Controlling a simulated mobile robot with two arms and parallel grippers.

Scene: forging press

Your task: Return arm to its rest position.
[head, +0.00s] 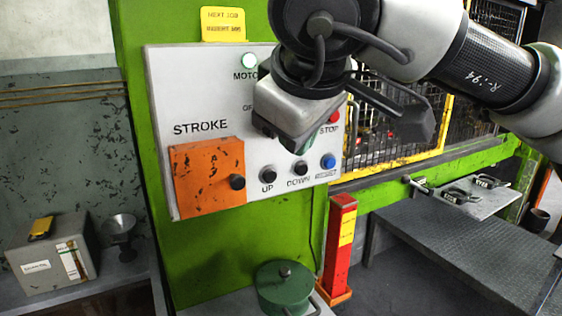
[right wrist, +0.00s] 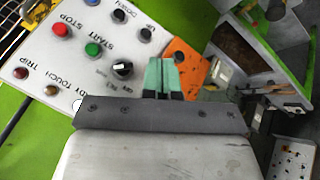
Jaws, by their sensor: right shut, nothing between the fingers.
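My right arm comes in from the upper right in the head view and hangs in front of the white control panel (head: 205,90). Its gripper covers part of the panel's middle there. In the right wrist view the teal fingers of my right gripper (right wrist: 173,76) are together and empty. They point toward the panel near the black selector knob (right wrist: 122,69) and the orange plate (right wrist: 190,68); I cannot tell whether they touch anything. My left gripper is not in view.
The panel is on a green press frame (head: 140,60). A red post (head: 338,245) and a green lidded pot (head: 283,290) stand below. A grey box (head: 50,255) is on the left bench. A mesh guard (head: 380,140) and dark table (head: 460,245) are at right.

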